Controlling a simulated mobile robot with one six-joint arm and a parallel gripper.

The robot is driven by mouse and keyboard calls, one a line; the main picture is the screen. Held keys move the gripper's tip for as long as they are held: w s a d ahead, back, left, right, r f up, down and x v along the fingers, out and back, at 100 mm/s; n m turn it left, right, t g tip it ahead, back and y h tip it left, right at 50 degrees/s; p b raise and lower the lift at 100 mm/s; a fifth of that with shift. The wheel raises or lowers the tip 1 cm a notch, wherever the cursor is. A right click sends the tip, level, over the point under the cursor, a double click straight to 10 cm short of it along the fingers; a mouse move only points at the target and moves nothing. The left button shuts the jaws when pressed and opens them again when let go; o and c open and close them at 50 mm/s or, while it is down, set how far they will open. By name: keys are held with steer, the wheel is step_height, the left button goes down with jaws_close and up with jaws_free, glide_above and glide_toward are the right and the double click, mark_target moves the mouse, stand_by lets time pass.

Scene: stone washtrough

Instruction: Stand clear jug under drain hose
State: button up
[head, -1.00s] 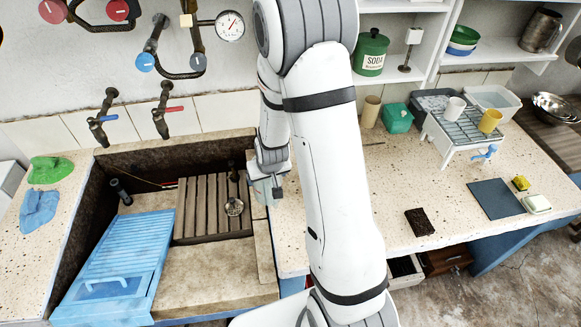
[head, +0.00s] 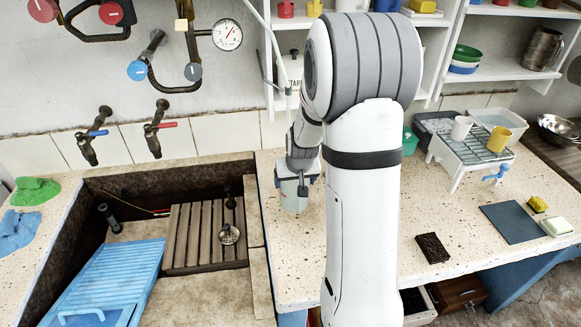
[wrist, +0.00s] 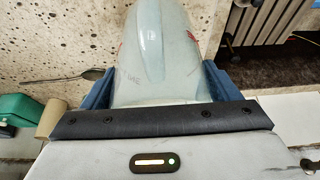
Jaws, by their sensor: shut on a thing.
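The clear jug (head: 293,197) looks pale and translucent. My gripper (head: 297,178) is shut on it, just right of the trough over the speckled counter. In the wrist view the jug (wrist: 155,60) lies between the two blue fingers of my gripper (wrist: 150,85). I cannot tell whether its base touches the counter. A thin pale hose (head: 262,45), which may be the drain hose, hangs down the wall behind my arm. Its lower end is hard to make out near my wrist.
The stone trough (head: 258,280) holds a slatted wooden rack (head: 190,235) and a blue washboard (head: 110,285). A spoon (wrist: 85,75) lies on the counter near the jug. A dish rack (head: 470,140) and dark brush (head: 432,248) are at right. Shelves (head: 500,85) hang behind.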

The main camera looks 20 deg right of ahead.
steer(key=w+d+f+p, duration=0.1)
steer(key=w+f+p, duration=0.2)
steer(key=w, duration=0.6)
steer(key=shift+w+d+f, duration=0.2)
steer(key=shift+d+f, duration=0.05)
steer(key=shift+d, duration=0.1)
steer(key=shift+f, duration=0.2)
steer(key=o, duration=0.9)
